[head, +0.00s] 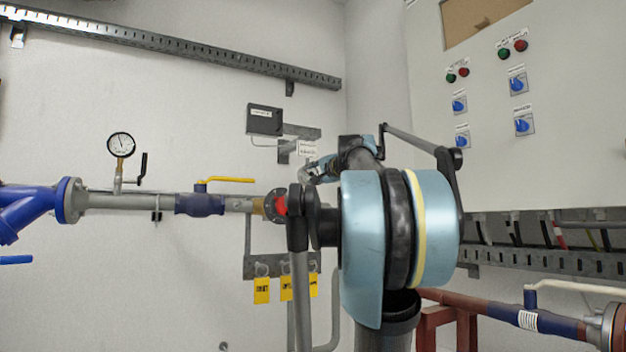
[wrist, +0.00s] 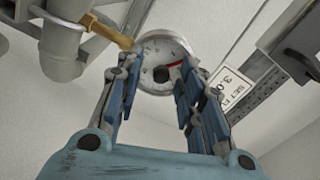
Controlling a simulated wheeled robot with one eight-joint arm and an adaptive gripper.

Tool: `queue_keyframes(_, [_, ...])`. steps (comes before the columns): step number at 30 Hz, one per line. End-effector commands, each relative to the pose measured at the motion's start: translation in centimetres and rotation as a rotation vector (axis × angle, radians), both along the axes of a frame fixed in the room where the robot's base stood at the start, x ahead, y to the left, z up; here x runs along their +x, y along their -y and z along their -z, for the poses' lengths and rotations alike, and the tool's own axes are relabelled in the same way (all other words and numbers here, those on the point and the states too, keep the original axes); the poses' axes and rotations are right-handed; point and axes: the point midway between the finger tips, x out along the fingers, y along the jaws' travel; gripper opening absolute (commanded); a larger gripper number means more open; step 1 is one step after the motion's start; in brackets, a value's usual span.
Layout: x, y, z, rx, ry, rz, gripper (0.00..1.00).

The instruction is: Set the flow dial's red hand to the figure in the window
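The flow dial (wrist: 163,48) shows in the wrist view as a round white face with a metal rim, a dark centre and a red hand (wrist: 174,65). The hand points to the right and slightly up; the scale figures are too small to read. My gripper (wrist: 158,72) is open, its two blue-padded fingers on either side of the dial's lower part. I cannot tell whether they touch it. A white card (wrist: 232,88) right of the dial seems to read "SET" and about "3.0". In the head view my gripper (head: 318,172) is partly hidden by my arm, and the dial is not visible.
A dark box (head: 264,119) and a small white card (head: 307,149) are on the wall near my gripper. A pipe with a yellow-handled valve (head: 230,180) and a gauge (head: 121,145) runs left. Yellow tags (head: 262,290) hang below. A control cabinet (head: 560,130) stands right.

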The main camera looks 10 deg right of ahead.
Motion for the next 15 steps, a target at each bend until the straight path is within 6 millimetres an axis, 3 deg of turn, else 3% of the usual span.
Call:
queue_keyframes(5, [-1.2,0.4,0.0,0.000,0.001,0.002,0.35])
queue_keyframes(15, [-6.1,2.1,0.1,0.000,-0.001,0.004,0.35])
